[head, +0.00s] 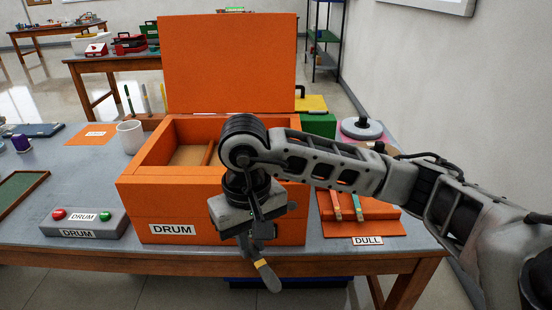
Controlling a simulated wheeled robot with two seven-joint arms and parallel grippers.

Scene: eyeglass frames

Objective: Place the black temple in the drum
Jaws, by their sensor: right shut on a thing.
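The drum (145,207) is an orange box labelled DRUM, on the table with its lid (228,62) standing open. Its inside shows a tan floor and an orange divider; the right part is hidden behind my arm. My right gripper (262,255) points down in front of the drum's front wall, outside the box. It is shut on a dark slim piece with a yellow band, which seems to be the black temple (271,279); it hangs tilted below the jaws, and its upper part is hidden. My left gripper is not in view.
A control box (84,222) with red and green buttons stands left of the drum, a white cup (130,136) behind it. An orange holder (352,208) with red and teal temples lies right, by the DULL label (367,240). Upright temples (146,98) stand behind the drum.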

